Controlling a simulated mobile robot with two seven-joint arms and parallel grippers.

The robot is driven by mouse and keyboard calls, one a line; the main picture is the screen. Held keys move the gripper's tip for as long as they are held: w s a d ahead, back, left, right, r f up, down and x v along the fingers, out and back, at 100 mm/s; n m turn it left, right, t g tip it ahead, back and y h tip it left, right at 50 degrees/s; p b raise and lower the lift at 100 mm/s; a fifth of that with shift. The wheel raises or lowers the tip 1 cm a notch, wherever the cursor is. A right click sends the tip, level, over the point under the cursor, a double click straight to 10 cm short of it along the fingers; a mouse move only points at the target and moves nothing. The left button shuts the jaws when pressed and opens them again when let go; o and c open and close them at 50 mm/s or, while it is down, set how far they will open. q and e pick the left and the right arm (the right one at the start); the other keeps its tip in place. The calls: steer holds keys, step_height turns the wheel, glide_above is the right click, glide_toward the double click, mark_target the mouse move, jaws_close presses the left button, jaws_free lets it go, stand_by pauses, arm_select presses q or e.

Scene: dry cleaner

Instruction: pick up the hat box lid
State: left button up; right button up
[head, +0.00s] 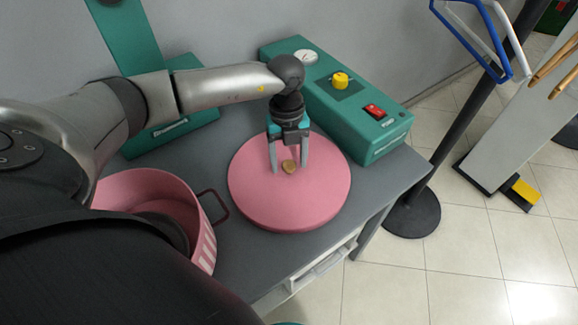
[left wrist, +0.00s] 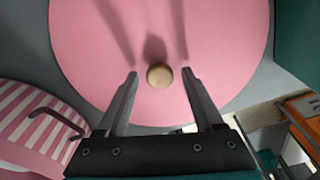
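The hat box lid (head: 250,190) is a round pink disc lying on the grey table, with a small tan knob (head: 289,167) at its middle. The lid also shows in the left wrist view (left wrist: 100,60), with its round knob (left wrist: 159,75) between and just beyond my fingertips. My left gripper (head: 289,172) is open above the lid and points down, its two fingers on either side of the knob, apart from it in the left wrist view. The open pink hat box (head: 150,190), striped with a dark handle, stands left of the lid. My right gripper is not in view.
A green device (head: 345,100) with a yellow knob and red switch stands behind the lid, close to its edge. Another green machine (head: 170,130) stands at the back left. A dark pole with a round base (head: 412,213) stands on the tiled floor right of the table.

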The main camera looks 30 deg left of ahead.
arm_select(q)
jaws_close()
stand_by(0.3)
steer(key=shift+r, duration=0.1)
